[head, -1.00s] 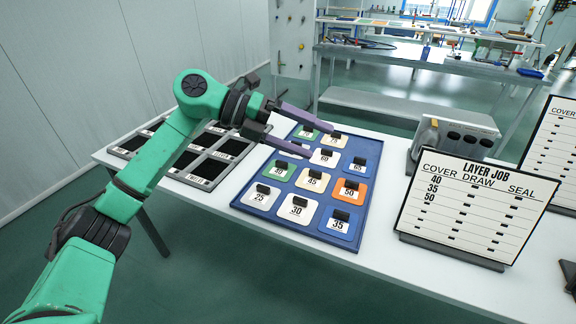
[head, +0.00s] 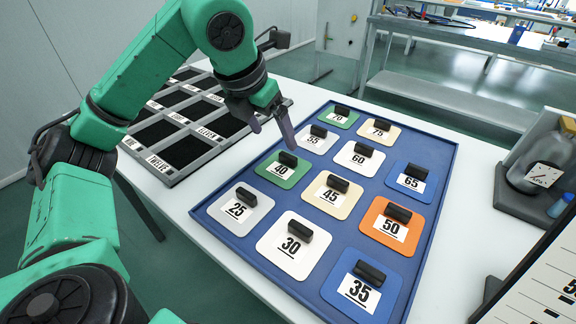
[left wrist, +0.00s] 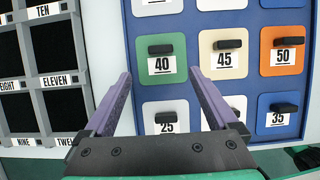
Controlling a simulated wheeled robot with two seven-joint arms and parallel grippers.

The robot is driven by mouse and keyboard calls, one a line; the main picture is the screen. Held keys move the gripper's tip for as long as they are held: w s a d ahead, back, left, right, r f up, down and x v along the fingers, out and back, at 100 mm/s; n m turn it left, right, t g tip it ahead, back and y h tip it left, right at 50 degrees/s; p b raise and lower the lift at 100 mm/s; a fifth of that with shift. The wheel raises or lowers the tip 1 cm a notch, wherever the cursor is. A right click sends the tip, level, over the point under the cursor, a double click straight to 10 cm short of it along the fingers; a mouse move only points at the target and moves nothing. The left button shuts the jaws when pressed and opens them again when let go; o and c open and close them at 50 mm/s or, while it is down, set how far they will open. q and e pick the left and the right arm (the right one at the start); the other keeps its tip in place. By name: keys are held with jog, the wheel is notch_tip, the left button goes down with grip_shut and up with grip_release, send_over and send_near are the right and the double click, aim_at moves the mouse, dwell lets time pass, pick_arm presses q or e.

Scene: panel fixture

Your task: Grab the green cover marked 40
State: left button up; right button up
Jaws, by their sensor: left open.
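The green cover marked 40 (head: 283,170) lies in the blue tray (head: 232,226), in the column nearest the dark rack, with a black handle on top. In the left wrist view the green cover (left wrist: 161,68) lies ahead of and between the fingers. My left gripper (head: 288,148) is open and empty, above the tray close to the green cover. Its purple fingers (left wrist: 158,98) show spread apart in the left wrist view. Another green cover, marked 70 (head: 338,117), sits at the tray's far end. My right gripper is not in view.
Around it lie covers marked 25 (head: 240,207), 45 (head: 331,194) and 55 (head: 316,138). A dark rack with labelled slots (head: 186,152) stands left of the tray. A board (head: 545,285) and a grey fixture (head: 535,175) stand at the right.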

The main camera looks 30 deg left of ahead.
aim_at(286, 157)
pick_arm(q)
jog(key=x, duration=0.9)
jog(key=shift+w+d+f+b, duration=0.1)
jog(key=shift+w+b, duration=0.1)
jog(key=shift+b, duration=0.1)
grip_shut()
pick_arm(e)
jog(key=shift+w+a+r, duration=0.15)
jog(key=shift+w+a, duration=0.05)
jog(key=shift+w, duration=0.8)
